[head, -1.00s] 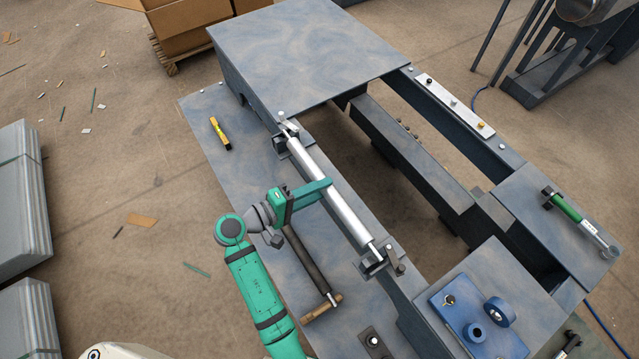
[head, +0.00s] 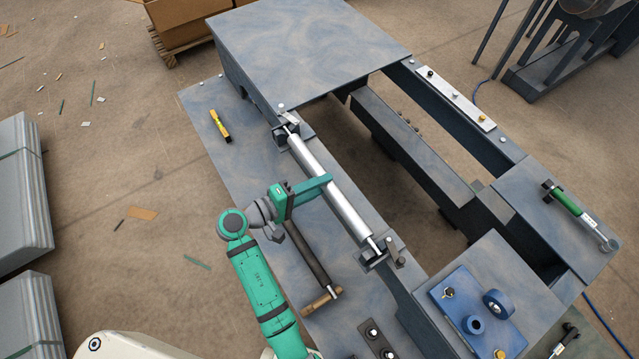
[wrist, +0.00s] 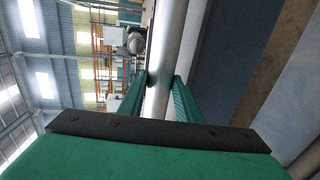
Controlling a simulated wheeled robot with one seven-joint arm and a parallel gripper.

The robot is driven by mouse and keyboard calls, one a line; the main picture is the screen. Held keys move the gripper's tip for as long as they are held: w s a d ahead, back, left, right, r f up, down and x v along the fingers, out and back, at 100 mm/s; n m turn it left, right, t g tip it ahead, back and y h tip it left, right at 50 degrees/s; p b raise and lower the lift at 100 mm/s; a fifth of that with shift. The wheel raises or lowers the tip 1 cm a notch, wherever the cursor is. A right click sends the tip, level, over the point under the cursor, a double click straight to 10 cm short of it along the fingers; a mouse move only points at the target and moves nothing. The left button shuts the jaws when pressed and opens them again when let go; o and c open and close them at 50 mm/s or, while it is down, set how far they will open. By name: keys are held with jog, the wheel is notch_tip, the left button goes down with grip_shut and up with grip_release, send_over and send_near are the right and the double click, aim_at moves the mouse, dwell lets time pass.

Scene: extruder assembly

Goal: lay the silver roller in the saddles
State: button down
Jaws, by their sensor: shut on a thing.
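The silver roller (head: 346,214) is a long bright cylinder with thinner shaft ends, lying diagonally along the machine's near rail. Its far end is at the far saddle (head: 281,136), and its near end is at the near saddle (head: 373,262). I cannot tell whether the shaft ends rest in the saddles or hang just above them. My gripper (head: 328,181) is shut on the roller about mid-length. In the wrist view, the roller (wrist: 169,45) runs between the two green fingers (wrist: 164,95).
A blue plate with rings (head: 475,310) sits at lower right. A green-handled tool (head: 567,202) lies at right. A dark open gap lies beyond the rail.

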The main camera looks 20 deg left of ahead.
jog(key=c, duration=1.2)
grip_release()
jog(key=v, duration=1.1)
jog(key=s+d+f+n+g+y, duration=0.1)
jog(key=s+d+f+y, duration=0.35)
jog(key=f, duration=0.45)
jog(key=s+d+f+g+y, duration=0.1)
jog(key=s+d+f+y, duration=0.25)
jog(key=d+f, duration=0.35)
jog(key=s+d+r+m+t+y, duration=0.1)
jog(key=s+d+r+m, duration=0.3)
jog(key=r, duration=0.4)
jog(key=s+d+r+m+t+y, duration=0.1)
jog(key=s+d+r+m+t, duration=0.3)
jog(key=s+r, duration=0.5)
jog(key=m, duration=0.2)
jog(key=shift+s+m, duration=0.3)
jog(key=shift+m, duration=0.1)
